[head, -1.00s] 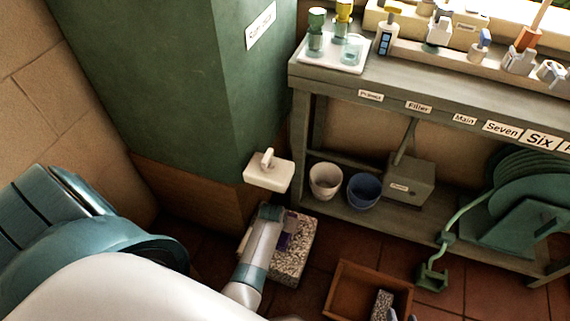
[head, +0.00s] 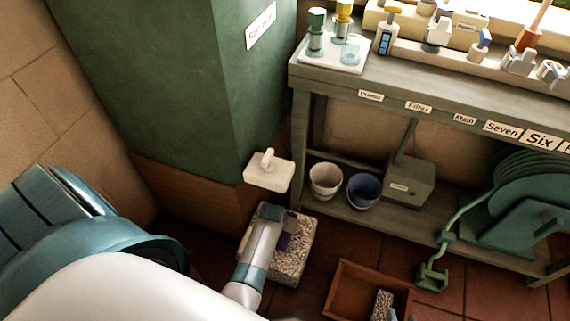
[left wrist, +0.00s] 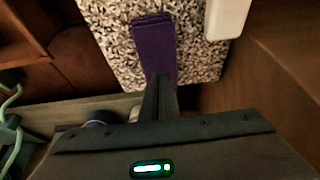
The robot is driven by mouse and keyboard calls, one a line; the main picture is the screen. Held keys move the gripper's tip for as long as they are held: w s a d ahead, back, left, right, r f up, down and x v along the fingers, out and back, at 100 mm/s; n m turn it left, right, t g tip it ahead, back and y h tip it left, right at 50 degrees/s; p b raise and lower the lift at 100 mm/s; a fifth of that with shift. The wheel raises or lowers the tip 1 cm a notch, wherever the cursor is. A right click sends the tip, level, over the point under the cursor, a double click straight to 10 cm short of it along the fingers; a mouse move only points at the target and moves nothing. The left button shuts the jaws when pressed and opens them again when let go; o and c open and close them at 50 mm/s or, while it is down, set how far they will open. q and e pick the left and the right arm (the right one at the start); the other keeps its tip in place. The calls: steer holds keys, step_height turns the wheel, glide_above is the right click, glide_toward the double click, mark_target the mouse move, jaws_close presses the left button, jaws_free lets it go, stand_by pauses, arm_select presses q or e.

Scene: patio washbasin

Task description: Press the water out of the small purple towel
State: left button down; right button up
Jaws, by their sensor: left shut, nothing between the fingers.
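The small purple towel (left wrist: 154,45) lies folded on a speckled stone block (left wrist: 105,45) in the left wrist view. Only a sliver of the towel (head: 285,241) shows beside my left arm in the head view. My left gripper (left wrist: 157,95) is shut and empty, its fingers at the towel's near end; I cannot tell whether they press on it. In the head view, my left wrist hides these fingers and part of the block (head: 292,262). My right gripper cannot be made out clearly.
A white plate with a knob (head: 268,172) juts out by the green wall. A white bucket (head: 325,181) and a blue bucket (head: 363,191) stand on the low shelf. A wooden tray (head: 345,290) and a green hose fitting (head: 432,275) are to the right. A white piece (left wrist: 228,18) borders the block.

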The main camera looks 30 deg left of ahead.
arm_select(q)
steer(key=shift+f+b, duration=0.3)
steer(key=shift+f, duration=0.2)
stand_by(0.5)
steer(key=shift+p, duration=0.3)
stand_by(0.9)
steer(key=shift+s+d+f, duration=0.1)
steer(key=shift+s+f, duration=0.1)
steer(key=shift+f, duration=0.05)
stand_by(1.5)
steer(key=shift+r, duration=0.1)
